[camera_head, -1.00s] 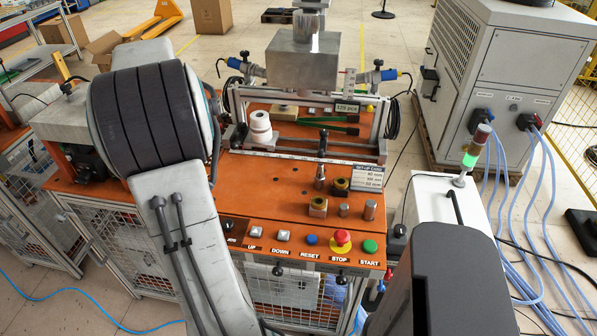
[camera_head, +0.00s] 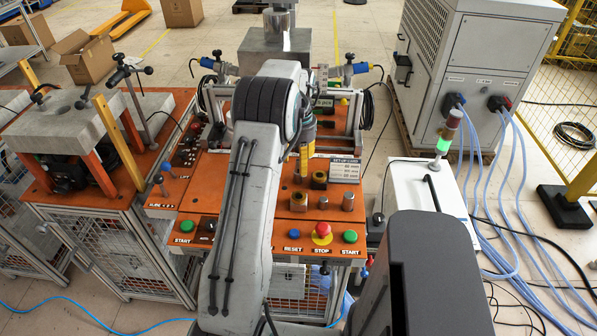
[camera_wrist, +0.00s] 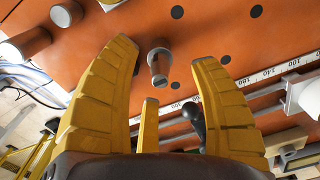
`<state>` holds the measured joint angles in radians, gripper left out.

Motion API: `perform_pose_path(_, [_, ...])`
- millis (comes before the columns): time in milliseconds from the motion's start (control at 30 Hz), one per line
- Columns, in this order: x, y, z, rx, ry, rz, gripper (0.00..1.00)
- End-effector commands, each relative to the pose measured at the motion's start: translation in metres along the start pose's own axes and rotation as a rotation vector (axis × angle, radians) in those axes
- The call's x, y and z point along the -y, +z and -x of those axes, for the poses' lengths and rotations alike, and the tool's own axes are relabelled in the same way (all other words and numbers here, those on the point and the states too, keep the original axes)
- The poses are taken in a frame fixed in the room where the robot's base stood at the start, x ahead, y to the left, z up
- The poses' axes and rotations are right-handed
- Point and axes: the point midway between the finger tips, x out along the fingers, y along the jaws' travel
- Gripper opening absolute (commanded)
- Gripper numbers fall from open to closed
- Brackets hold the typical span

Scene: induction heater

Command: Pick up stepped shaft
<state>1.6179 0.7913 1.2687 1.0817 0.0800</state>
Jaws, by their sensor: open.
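The stepped shaft (camera_wrist: 159,67) shows in the wrist view as a small grey metal piece with a wider and a narrower section, on the orange bench top. It lies between the tips of my gripper's (camera_wrist: 166,58) two large yellow fingers, apart from both. A third, narrower yellow finger points toward it from below. My gripper is open and empty. In the head view my gripper (camera_head: 304,165) hangs over the bench, mostly hidden behind my arm. The shaft cannot be made out clearly there.
Near my gripper stand brass-coloured blocks (camera_head: 299,201) and small metal cylinders (camera_head: 347,202). The red stop button (camera_head: 322,231) and green start button (camera_head: 350,236) sit at the front edge. A white round part (camera_wrist: 303,95) and a rail are at right in the wrist view.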

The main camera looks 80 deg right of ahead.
Motion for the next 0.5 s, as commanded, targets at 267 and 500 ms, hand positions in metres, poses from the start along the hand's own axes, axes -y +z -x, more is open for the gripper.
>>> perform_pose_path(267, [0.0,0.003,-0.029,0.004,0.0,0.001,0.57])
perform_pose_path(500, [0.0,0.002,-0.049,0.002,0.0,0.001,0.57])
